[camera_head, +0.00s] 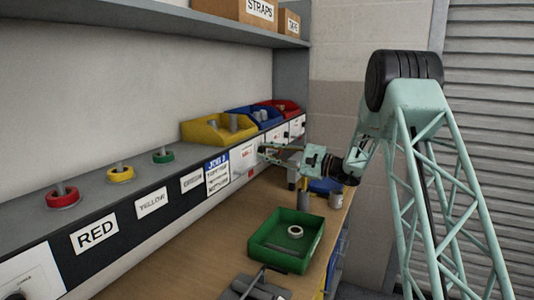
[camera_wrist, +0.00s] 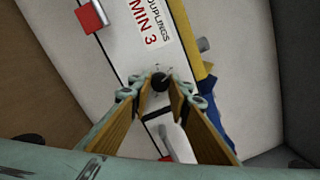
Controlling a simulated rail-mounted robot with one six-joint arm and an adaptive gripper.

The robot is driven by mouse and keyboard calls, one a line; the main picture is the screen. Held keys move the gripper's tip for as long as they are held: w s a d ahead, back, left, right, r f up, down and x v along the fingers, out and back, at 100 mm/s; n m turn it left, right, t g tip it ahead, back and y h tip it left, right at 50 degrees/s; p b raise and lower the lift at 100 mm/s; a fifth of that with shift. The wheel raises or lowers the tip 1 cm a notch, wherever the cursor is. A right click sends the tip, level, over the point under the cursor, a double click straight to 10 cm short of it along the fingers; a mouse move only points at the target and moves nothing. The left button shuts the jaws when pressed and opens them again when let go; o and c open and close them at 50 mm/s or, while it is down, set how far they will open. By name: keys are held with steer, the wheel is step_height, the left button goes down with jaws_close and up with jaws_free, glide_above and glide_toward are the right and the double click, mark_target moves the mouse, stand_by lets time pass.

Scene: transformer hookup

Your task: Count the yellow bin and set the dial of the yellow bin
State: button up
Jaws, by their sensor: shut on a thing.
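The yellow bin (camera_head: 200,133) stands on the shelf ledge at the far end, and a grey cylindrical piece (camera_head: 212,123) shows in it. Its full contents are hidden by its wall. Its yellow edge also shows in the wrist view (camera_wrist: 190,42). Below it is a white panel (camera_head: 243,158), reading "MIN 3" in the wrist view. A black dial (camera_wrist: 158,80) sits on this panel. My gripper (camera_head: 264,148) reaches the panel, and in the wrist view its fingertips (camera_wrist: 160,88) are closed around the dial. The dial's setting is not readable.
A blue bin (camera_head: 260,123) and a red bin (camera_head: 291,108) stand beyond the yellow one. A green tray (camera_head: 268,258) with a pale ring (camera_head: 295,231) lies on the bench. Red, yellow and green rings sit on pegs at left. A red block (camera_wrist: 91,17) is on the panel.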

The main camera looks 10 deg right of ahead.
steer(key=o, duration=0.9)
steer(key=shift+c, duration=0.2)
steer(key=r+v, duration=0.1)
steer(key=v, duration=1.1)
steer(key=shift+f, duration=0.45)
steer(key=shift+s+a, duration=0.1)
steer(key=shift+a, duration=0.05)
